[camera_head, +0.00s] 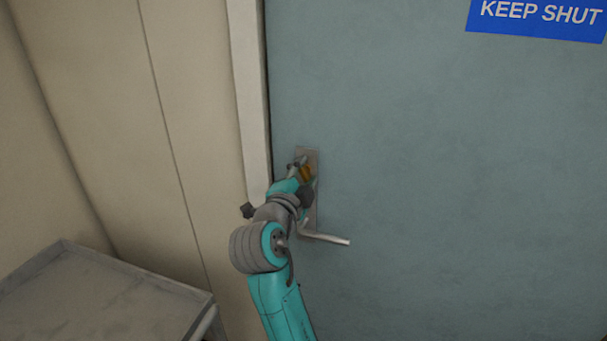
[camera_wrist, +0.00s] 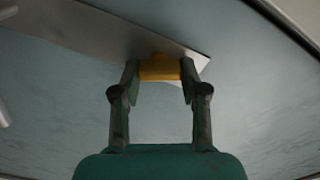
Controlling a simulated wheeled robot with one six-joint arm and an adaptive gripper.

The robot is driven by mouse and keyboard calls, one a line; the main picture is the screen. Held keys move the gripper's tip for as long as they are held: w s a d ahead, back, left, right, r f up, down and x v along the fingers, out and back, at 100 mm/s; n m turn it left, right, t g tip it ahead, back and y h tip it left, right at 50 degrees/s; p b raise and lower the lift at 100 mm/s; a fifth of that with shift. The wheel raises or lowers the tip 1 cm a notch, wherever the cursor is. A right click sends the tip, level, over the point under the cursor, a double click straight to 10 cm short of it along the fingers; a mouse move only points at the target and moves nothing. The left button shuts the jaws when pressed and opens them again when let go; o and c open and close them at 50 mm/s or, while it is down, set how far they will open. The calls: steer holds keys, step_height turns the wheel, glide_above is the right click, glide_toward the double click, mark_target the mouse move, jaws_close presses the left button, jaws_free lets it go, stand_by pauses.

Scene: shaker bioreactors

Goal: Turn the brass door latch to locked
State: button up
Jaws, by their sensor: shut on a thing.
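The brass latch (camera_wrist: 160,68) is a small yellow piece on a grey metal plate (camera_wrist: 90,28). In the head view the latch (camera_head: 305,173) shows near the top of the plate (camera_head: 311,156), partly hidden by my arm. My gripper (camera_wrist: 160,72) is at the plate, with one finger on each side of the latch, shut on it. In the head view my gripper (camera_head: 300,170) reaches the door from below. I cannot tell from these views whether the latch is at locked.
The blue-grey door (camera_head: 440,190) looks closed against its pale frame (camera_head: 249,90). A silver lever handle (camera_head: 326,238) sits below the latch and points right. A blue "KEEP SHUT" sign (camera_head: 538,15) is at upper right. A grey tray-topped stand (camera_head: 100,295) is at lower left.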

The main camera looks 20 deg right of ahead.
steer(key=m, duration=0.5)
steer(key=shift+f, duration=0.15)
stand_by(0.4)
steer(key=o, duration=1.1)
steer(key=shift+o, duration=0.2)
steer(key=v, duration=1.2)
